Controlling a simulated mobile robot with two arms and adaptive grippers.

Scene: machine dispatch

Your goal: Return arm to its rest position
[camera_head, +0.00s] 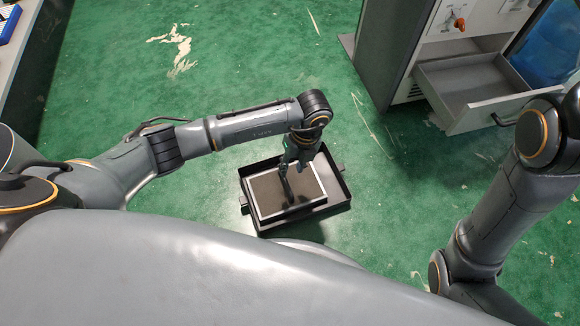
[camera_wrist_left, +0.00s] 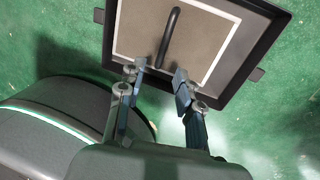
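My left arm (camera_head: 235,127) reaches in from the left, with its left gripper (camera_head: 298,163) above a black tray. In the left wrist view the left gripper (camera_wrist_left: 158,80) has its two fingers apart with nothing between the tips. A flat grey-brown panel with a white border (camera_head: 266,192) lies in the black tray (camera_head: 331,205). The panel has a dark upright handle (camera_wrist_left: 170,38), which shows just beyond the fingertips and apart from them in the wrist view. My right arm (camera_head: 508,205) is bent at the right; its gripper is outside the view.
The tray is on a green floor (camera_head: 250,50) with pale worn patches. A grey cabinet (camera_head: 390,50) with an open, empty-looking drawer (camera_head: 470,85) stands at the upper right, close to my right arm. A table edge (camera_head: 22,45) is at the upper left. Floor between is clear.

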